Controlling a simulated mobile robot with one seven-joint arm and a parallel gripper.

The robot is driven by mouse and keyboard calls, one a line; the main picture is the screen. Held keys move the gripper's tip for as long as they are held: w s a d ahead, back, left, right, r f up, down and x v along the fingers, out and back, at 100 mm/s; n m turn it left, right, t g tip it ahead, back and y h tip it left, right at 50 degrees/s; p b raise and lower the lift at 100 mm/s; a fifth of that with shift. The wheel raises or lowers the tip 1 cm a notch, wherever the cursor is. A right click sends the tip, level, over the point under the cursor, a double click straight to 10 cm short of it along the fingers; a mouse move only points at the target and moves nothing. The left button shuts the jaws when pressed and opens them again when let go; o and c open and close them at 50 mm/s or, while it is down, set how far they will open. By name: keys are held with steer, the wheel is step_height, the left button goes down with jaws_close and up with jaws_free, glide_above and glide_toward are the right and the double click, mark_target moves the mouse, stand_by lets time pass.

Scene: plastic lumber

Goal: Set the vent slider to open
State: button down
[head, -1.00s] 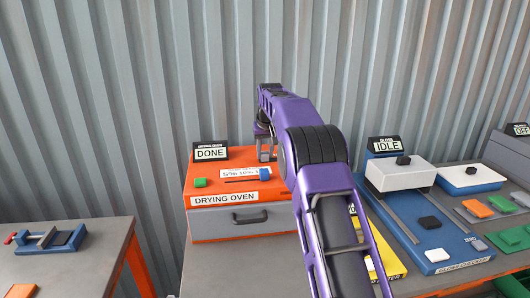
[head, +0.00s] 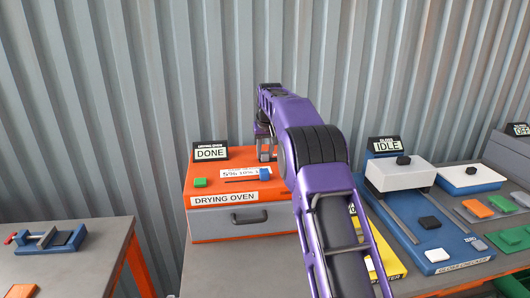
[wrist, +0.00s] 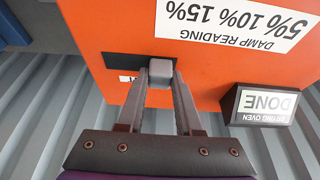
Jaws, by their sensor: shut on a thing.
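The drying oven (head: 195,215) is an orange box with a grey drawer front, and its display (head: 211,152) reads DONE. In the wrist view, the vent slider's grey knob (wrist: 160,70) sits at a dark slot (wrist: 125,62) in the oven's orange top (wrist: 215,68). The slot shows to the left of the knob. My gripper (wrist: 160,74) is shut on the knob, one finger on each side. A small white label beside the slot is mostly hidden by a finger. In the head view, my gripper (head: 267,151) is at the oven top's back right; the knob cannot be made out there.
A blue gloss checker (head: 415,235) stands to the right. Corrugated metal wall rises close behind the oven.

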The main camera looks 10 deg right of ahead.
steer(key=d+p, duration=0.1)
steer(key=d, duration=0.3)
steer(key=shift+d, duration=0.25)
steer(key=c, duration=0.6)
jaws_free()
steer(key=shift+d, duration=0.1)
steer(key=shift+o, duration=0.2)
steer(key=shift+s+r, duration=0.15)
steer(key=shift+r, duration=0.4)
steer(key=v, duration=1.6)
steer(key=shift+s, duration=0.15)
steer(key=shift+r, duration=0.25)
